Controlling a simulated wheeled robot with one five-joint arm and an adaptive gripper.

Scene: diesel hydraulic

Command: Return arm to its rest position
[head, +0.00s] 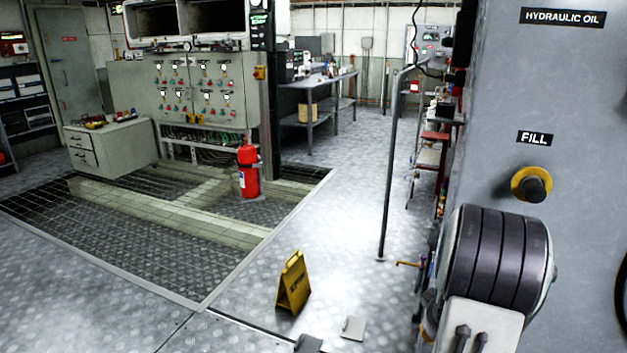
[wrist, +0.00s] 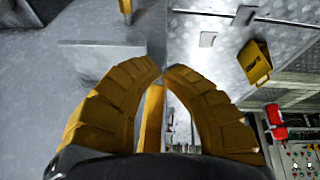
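My gripper (wrist: 165,70) shows in the wrist view as two curved yellow fingers on a dark base. Their tips come together, nearly touching, with nothing visible pinched at the tips. A yellow bar (wrist: 151,118) shows through the gap between the fingers; I cannot tell how far behind them it is. The gripper's fingers do not show in the head view.
A grey cabinet face (head: 585,110) with a yellow-ringed fill port (head: 532,184) stands close at right. A yellow floor sign (head: 293,283) stands on open metal floor. A red extinguisher (head: 248,171) stands beside the control console (head: 128,85). A thin upright pole (head: 389,170) stands near centre right.

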